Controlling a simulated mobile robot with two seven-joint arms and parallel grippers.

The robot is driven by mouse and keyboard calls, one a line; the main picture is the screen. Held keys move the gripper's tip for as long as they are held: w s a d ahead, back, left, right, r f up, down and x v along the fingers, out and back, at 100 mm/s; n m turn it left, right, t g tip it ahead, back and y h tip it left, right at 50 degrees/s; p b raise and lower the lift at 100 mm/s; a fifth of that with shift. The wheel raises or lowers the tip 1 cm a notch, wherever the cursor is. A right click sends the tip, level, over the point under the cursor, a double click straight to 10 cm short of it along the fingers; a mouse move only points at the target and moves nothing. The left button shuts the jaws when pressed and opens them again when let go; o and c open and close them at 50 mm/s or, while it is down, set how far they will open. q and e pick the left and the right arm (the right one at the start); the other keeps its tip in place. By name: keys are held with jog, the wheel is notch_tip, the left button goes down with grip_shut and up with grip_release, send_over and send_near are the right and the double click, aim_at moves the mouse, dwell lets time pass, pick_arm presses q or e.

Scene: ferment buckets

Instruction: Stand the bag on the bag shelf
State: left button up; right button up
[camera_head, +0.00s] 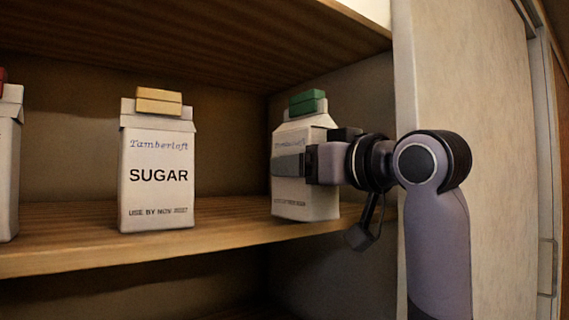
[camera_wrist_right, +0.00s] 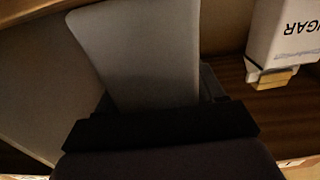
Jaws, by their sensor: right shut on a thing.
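A white bag with a green clip (camera_head: 307,102) is at the right end of the wooden bag shelf (camera_head: 230,220). The bag (camera_head: 306,205) is upright, with its base at shelf level; I cannot tell whether it presses on the board. My right gripper (camera_head: 292,165) is shut on the bag's middle, coming from the right, and a finger hides part of its print. In the right wrist view the bag (camera_wrist_right: 150,50) fills the space ahead of the gripper (camera_wrist_right: 160,105). My left gripper is not in view.
A white SUGAR bag (camera_head: 158,180) with a tan clip stands left of the held bag, with a clear gap between. Another bag (camera_head: 8,165) with a red clip is cut off at the left edge. A pale cabinet side panel (camera_head: 470,100) stands at the right.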

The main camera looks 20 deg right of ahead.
jog(key=x, duration=0.2)
jog(key=p+x, duration=0.1)
jog(key=x, duration=0.1)
jog(key=r+x, duration=0.1)
jog(key=x, duration=0.1)
jog(key=shift+w+d+p, duration=0.1)
jog(key=shift+d+p, duration=0.1)
jog(key=shift+p, duration=0.1)
jog(key=shift+w+d, duration=0.45)
jog(key=shift+w, duration=0.3)
jog(key=shift+w+d+p, duration=0.25)
jog(key=shift+w+p, duration=0.1)
jog(key=shift+w, duration=0.25)
jog(key=shift+w+d+p, duration=0.3)
jog(key=shift+w+p, duration=0.05)
jog(key=shift+w, duration=0.3)
jog(key=shift+w+d+f, duration=0.15)
jog(key=shift+w, duration=0.1)
jog(key=shift+s+f, duration=0.1)
jog(key=shift+f, duration=0.45)
jog(key=shift+f, duration=0.1)
jog(key=o, duration=1.3)
jog(key=shift+f, duration=0.1)
